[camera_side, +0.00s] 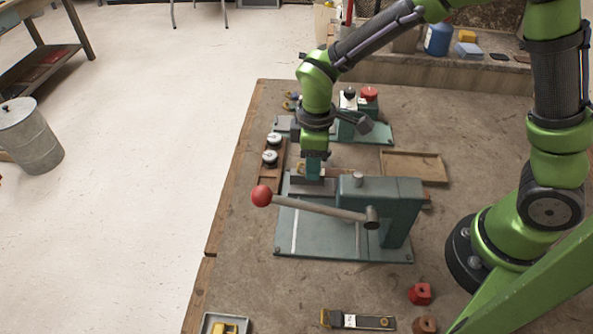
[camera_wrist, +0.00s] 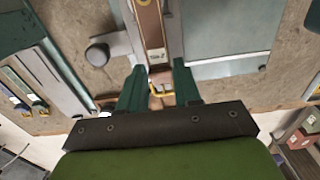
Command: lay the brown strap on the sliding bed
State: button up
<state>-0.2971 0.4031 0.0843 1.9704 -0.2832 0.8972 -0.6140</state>
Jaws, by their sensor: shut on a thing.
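My gripper (camera_side: 314,172) is low over the far side of the green stitcher (camera_side: 385,205). The strap runs up the wrist view, away from the fingers, and bears a white label. In the side view the gripper and the stitcher hide most of it. A grey metal block (camera_side: 308,187), seemingly the sliding bed, is just below the fingers. I cannot tell whether the strap touches it.
The stitcher's lever with a red ball (camera_side: 262,195) reaches left in front of my gripper. A wooden holder with round spools (camera_side: 270,158) is at left. Another green machine (camera_side: 378,132) and a shallow tray (camera_side: 414,167) stand behind.

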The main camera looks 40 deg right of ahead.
jog(key=shift+f, duration=0.15)
jog(key=o, duration=1)
jog(key=shift+o, duration=0.2)
notch_tip(320, 180, up, 12)
jog(key=s+d+r+m+t+y, duration=0.2)
jog(key=s+d+r+m+t, duration=0.5)
jog(key=s+d+m, duration=0.3)
jog(key=shift+s+d+m, duration=0.3)
jog(key=shift+s+m, duration=0.75)
jog(key=shift+m, duration=0.55)
